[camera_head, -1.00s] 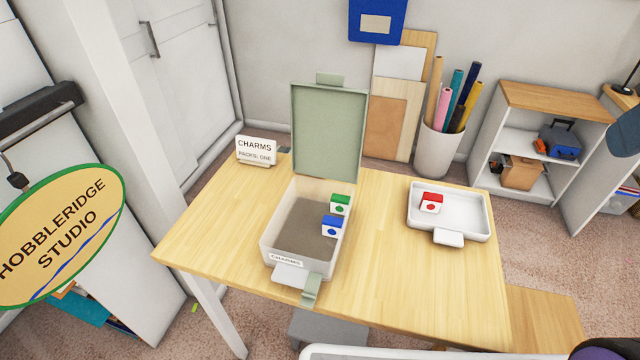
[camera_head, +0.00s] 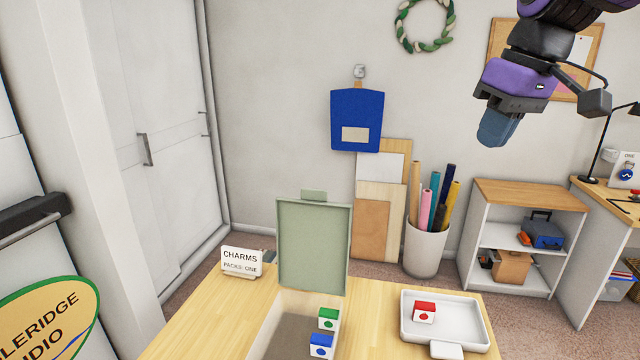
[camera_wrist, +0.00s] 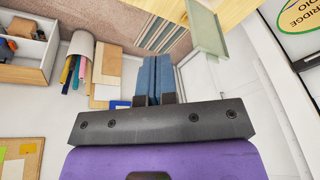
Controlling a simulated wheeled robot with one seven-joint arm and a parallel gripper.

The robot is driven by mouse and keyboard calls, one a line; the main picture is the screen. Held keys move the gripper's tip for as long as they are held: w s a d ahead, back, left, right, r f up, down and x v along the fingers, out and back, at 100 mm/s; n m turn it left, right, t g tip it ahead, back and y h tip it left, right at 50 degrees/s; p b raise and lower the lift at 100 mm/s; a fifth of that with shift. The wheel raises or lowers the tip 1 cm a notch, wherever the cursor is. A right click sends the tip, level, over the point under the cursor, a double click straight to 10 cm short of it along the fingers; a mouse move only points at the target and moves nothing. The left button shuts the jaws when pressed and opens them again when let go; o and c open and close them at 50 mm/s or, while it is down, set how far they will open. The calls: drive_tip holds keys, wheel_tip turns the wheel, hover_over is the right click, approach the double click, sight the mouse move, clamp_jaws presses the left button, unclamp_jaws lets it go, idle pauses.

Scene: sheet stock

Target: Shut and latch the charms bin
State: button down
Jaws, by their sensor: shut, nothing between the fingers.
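The charms bin (camera_head: 266,328) stands on the wooden table at the bottom of the head view. Its pale green lid (camera_head: 313,248) is open and stands upright at the back. A green-topped pack (camera_head: 327,318) and a blue-topped pack (camera_head: 321,346) are inside at the right. The bin's front is cut off by the frame. My gripper (camera_head: 495,130) is high at the upper right, well apart from the bin, shut and empty. Its blue fingers (camera_wrist: 154,72) are together in the wrist view, where the green lid (camera_wrist: 207,30) shows at upper right.
A white sign (camera_head: 241,262) reading CHARMS, PACKS: ONE stands left of the lid. A white tray (camera_head: 470,332) with a red-topped pack (camera_head: 424,312) is right of the bin. A bin of coloured rolls (camera_head: 424,250) and a shelf (camera_head: 527,195) stand behind the table.

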drive_tip(key=w+a+f+n+g+y, duration=0.2)
drive_tip(key=w+a+f+n+g, duration=0.3)
drive_tip(key=w+a, duration=0.7)
drive_tip(key=w+a+f+n+g+y, duration=0.2)
drive_tip(key=w+a+f+n, duration=0.45)
drive_tip(key=w, duration=0.95)
approach(307, 206)
wheel_tip(307, 206, down, 3)
drive_tip(key=a, duration=0.2)
drive_tip(key=shift+s+a+f, duration=0.1)
drive_tip(key=shift+s+f, duration=0.1)
drive_tip(key=shift+s, duration=0.25)
